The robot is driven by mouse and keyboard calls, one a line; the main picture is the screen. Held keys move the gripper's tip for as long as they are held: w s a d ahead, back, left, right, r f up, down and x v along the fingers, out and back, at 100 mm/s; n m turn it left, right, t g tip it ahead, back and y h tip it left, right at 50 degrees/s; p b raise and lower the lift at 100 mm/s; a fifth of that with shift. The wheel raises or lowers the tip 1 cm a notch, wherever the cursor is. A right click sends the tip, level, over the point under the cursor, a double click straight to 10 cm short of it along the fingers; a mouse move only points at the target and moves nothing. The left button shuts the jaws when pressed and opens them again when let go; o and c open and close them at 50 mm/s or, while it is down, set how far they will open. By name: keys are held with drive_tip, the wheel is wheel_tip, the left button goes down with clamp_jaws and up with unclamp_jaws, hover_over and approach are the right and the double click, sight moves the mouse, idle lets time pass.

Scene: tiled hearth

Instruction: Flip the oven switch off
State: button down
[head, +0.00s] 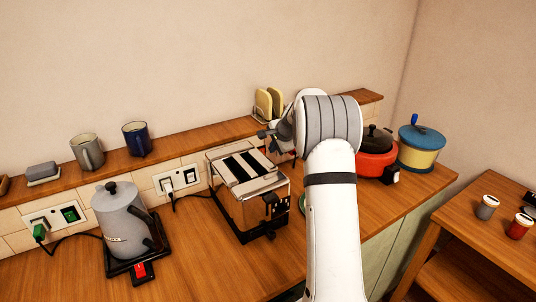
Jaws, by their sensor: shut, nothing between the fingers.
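My gripper (268,136) is shut and empty, small and partly hidden by my own wrist, close to the tiled strip below the wooden ledge. Two wall switch plates show to its left. The other plate (70,214) is behind the kettle and has a green rocker and a green plug. I see no readable label marking either as the oven switch. My arm hides the wall just right of the gripper, and any switch there is hidden.
A chrome toaster (247,190) stands just below my gripper. A grey kettle (124,220) is at left. A toast rack (268,103) and mugs (136,139) stand on the ledge (188,153). A red pot (375,163) and a yellow-blue pot (418,152) are right of my arm.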

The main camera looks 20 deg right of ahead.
drive_tip(key=v, duration=0.7)
drive_tip(key=shift+b, duration=0.4)
